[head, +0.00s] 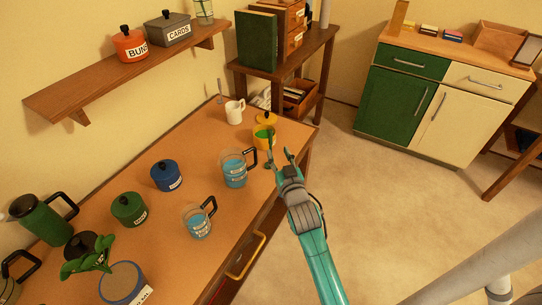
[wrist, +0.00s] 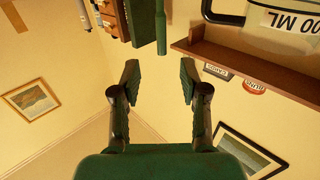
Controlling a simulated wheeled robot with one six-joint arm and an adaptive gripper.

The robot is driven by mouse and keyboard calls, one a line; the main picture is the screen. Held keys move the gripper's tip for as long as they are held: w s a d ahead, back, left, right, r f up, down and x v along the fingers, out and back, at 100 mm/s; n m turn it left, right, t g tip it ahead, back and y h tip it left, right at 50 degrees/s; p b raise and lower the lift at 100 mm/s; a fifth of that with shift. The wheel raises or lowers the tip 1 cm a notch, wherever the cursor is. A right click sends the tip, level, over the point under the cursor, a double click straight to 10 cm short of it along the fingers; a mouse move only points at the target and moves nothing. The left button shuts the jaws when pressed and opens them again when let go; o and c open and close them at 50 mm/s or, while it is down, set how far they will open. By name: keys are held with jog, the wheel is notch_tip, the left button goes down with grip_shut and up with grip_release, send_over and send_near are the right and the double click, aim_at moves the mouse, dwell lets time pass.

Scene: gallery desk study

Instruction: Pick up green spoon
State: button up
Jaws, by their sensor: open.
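A narrow green rod, which looks like the green spoon's handle (wrist: 160,35), enters from the top edge of the wrist view and ends between and beyond my fingertips, apart from both. Its other end is out of that view. In the head view my gripper (head: 281,157) is over the desk's right edge, beside a yellow and green cup (head: 262,139). A dark green upright shape there overlaps the finger, so I cannot clearly separate the spoon. In the wrist view my gripper (wrist: 160,82) has its two fingers wide apart with nothing between the pads.
A wall shelf (head: 120,78) hangs above. Open floor (head: 380,190) lies right.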

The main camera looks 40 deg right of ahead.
aim_at(271, 136)
jog(key=x, duration=0.8)
jog(key=shift+w+r, duration=0.2)
jog(key=shift+r, duration=0.05)
jog(key=shift+w+d, duration=0.25)
jog(key=shift+w, duration=0.4)
grip_shut()
